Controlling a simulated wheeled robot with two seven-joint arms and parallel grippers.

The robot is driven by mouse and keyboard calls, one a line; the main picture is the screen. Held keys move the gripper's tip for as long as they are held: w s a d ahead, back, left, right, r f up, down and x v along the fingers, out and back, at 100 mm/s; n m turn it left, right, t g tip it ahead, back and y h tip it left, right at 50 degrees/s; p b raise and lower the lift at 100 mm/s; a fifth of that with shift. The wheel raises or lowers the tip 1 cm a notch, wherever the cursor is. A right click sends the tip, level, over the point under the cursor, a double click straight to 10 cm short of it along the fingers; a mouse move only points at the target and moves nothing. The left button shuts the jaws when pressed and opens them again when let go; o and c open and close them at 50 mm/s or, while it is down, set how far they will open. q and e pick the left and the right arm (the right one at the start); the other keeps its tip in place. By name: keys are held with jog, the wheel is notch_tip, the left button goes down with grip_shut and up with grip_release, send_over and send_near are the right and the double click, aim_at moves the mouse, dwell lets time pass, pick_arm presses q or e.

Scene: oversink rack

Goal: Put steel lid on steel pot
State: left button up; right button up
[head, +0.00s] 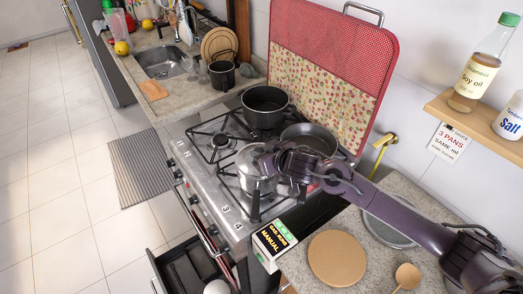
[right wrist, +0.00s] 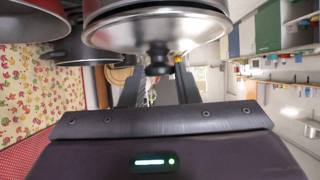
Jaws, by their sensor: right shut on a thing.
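The steel pot (head: 252,184) stands on the front right burner of the stove, partly hidden by my right gripper (head: 270,165). The steel lid (head: 249,157) shows as a shiny round surface at the top of the pot. In the right wrist view the lid (right wrist: 155,37) fills the upper middle, with its black knob (right wrist: 158,68) pointing at my gripper. My right gripper is shut on the lid's knob, between the two fingers. I cannot tell whether the lid touches the pot's rim all round. My left gripper is not in view.
A black pot (head: 265,107) stands on the back left burner and a dark pan (head: 310,139) on the back right one. A red splash guard (head: 335,65) rises behind the stove. A manual box (head: 273,238) and a round wooden board (head: 337,258) are on the right.

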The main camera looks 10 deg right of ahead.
jog(key=o, duration=1.1)
jog(key=shift+o, duration=0.6)
jog(key=o, duration=0.5)
jog(key=shift+c, duration=0.2)
jog(key=shift+r, duration=0.1)
notch_tip(320, 180, up, 7)
jog(key=p, duration=0.7)
